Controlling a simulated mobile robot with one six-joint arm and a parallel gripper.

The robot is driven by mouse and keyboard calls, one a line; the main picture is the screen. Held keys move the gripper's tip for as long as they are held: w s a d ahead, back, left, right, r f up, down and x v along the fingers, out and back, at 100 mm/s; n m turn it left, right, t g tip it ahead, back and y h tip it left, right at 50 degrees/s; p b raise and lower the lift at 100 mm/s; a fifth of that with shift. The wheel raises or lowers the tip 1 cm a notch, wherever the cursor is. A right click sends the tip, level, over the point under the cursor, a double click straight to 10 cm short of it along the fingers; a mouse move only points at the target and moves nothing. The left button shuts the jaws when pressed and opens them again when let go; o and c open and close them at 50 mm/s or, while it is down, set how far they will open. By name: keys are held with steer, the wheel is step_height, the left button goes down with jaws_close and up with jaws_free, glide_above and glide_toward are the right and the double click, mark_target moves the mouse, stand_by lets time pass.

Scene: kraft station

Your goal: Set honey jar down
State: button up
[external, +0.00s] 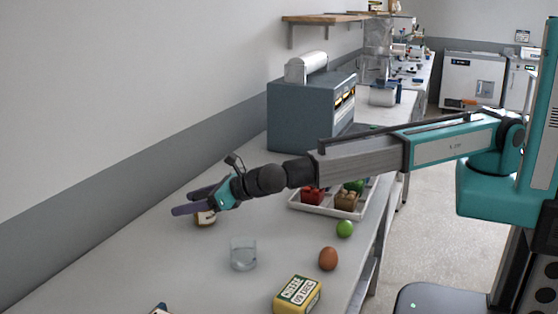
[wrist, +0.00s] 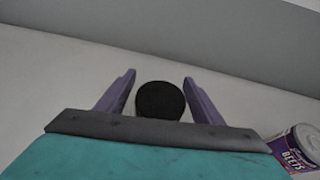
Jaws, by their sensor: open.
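My gripper (external: 184,203) is over the far-left part of the bench, near the wall, with its purple fingers apart. In the wrist view, a round black lid (wrist: 160,101) sits between the open fingers (wrist: 159,77), with a gap on both sides. It appears to be the top of the honey jar. In the external view, the jar (external: 205,219), amber with a pale label, shows just below the fingers and seems to stand on the bench. The fingers hide its upper part.
A beets can (wrist: 297,148) stands right of my gripper in the wrist view. A clear glass (external: 243,254), brown egg (external: 328,258), green fruit (external: 345,228) and yellow box (external: 297,295) are nearer. A tray (external: 330,209) and a grey-blue machine (external: 300,116) stand behind.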

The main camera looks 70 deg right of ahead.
steer(key=b+v, duration=0.2)
steer(key=v, duration=1)
steer(key=shift+s, duration=0.1)
stand_by(0.9)
